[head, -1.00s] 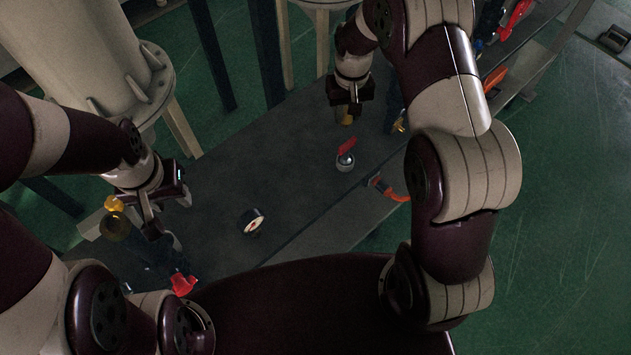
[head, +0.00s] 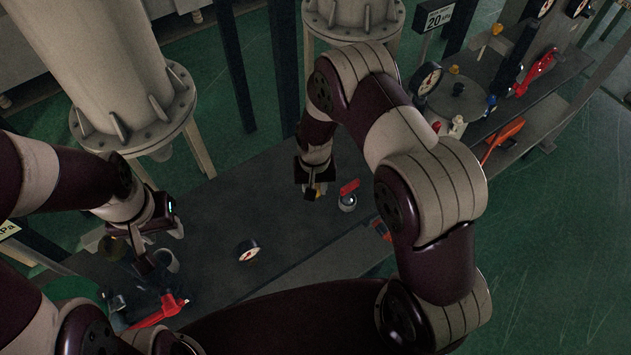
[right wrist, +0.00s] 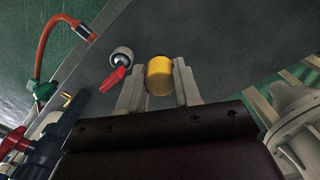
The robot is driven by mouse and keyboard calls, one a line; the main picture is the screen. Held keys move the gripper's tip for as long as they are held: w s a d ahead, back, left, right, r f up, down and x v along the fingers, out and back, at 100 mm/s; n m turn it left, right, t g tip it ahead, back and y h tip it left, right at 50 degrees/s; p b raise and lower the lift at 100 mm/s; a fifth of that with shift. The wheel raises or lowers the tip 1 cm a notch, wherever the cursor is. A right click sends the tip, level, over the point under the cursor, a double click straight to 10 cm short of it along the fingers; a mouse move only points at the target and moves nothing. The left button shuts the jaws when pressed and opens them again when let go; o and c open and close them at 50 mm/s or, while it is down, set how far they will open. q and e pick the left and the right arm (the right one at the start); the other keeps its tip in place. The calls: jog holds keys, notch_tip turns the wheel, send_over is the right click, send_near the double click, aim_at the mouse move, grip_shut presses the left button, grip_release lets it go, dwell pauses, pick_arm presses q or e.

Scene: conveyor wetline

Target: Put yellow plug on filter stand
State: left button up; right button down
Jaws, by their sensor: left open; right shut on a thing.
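The yellow plug (right wrist: 159,75) is between the fingers of my right gripper (right wrist: 159,88), seen in the right wrist view. In the head view my right gripper (head: 312,190) holds it low over the dark bench, left of a red-handled valve (head: 348,197), and the plug (head: 321,188) shows only partly. My left gripper (head: 158,252) is open at the bench's left end, close to a grey ring-shaped part. I cannot tell for sure which thing is the filter stand; a round grey lidded vessel (head: 462,103) stands at the upper right.
A loose round gauge (head: 248,250) lies on the bench (head: 215,215) between my grippers. A red-handled part (head: 160,311) is at the lower left. Large pale flanged columns (head: 125,105) stand behind. An orange handle (head: 503,137) is at the right. The bench middle is mostly clear.

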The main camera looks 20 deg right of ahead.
jog(key=f+b, duration=0.4)
jog(key=f, duration=0.2)
jog(key=f+b, duration=0.5)
jog(key=f, duration=0.1)
jog(key=shift+w+d+f, duration=0.1)
jog(key=shift+d+f, duration=0.1)
jog(key=shift+f, duration=0.2)
jog(key=shift+f+b, duration=0.35)
jog(key=shift+f, duration=0.3)
jog(key=shift+f+b, duration=0.45)
jog(key=shift+f, duration=0.15)
jog(key=c, duration=0.7)
grip_release()
jog(key=shift+r, duration=0.1)
